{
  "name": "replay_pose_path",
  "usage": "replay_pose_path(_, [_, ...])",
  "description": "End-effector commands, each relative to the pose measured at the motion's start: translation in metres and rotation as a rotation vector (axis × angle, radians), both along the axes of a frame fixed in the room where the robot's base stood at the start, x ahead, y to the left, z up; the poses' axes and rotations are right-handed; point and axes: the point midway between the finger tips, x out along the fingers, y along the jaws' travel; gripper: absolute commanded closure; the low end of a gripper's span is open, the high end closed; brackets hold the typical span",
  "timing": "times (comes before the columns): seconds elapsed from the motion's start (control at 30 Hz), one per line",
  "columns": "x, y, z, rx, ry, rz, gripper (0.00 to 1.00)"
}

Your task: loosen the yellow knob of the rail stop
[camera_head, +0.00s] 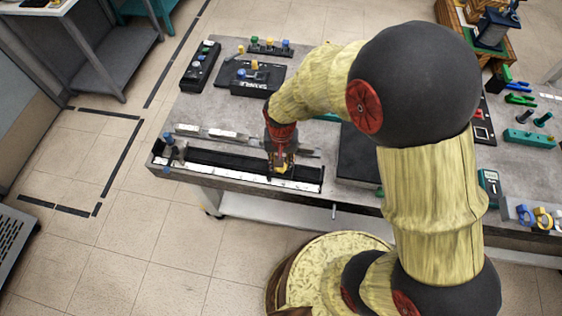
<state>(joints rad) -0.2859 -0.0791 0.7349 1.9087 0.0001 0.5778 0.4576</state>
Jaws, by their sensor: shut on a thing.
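A long black rail (228,160) with a white scale strip lies along the front edge of the grey workbench. My gripper (282,166) points down over the right part of the rail. A small yellow part, which seems to be the knob of the rail stop (280,168), shows between its fingers. My gripper is shut on this knob. My fingers hide most of the knob and the stop body, so I cannot tell how far the knob is turned.
A blue knob (168,138) stands at the rail's left end. A black plate (362,155) lies right of the rail, partly behind my arm. Black boxes with coloured knobs (257,78) stand at the back. Tools and a multimeter (489,183) lie at the right.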

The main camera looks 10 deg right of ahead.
Motion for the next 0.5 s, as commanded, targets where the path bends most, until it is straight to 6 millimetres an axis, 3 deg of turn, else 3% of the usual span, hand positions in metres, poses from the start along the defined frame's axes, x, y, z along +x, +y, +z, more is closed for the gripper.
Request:
replay_pose_path(0.07, [0.0004, 0.0, 0.0001, 0.0, -0.001, 0.0, 0.98])
replay_pose_path(0.1, [0.0004, 0.0, 0.0001, 0.0, -0.001, -0.001, 0.72])
replay_pose_path(0.4, [0.0003, 0.0, 0.0, 0.0, -0.001, -0.002, 0.55])
replay_pose_path(0.5, [0.0003, 0.0, 0.0, 0.0, -0.001, -0.002, 0.54])
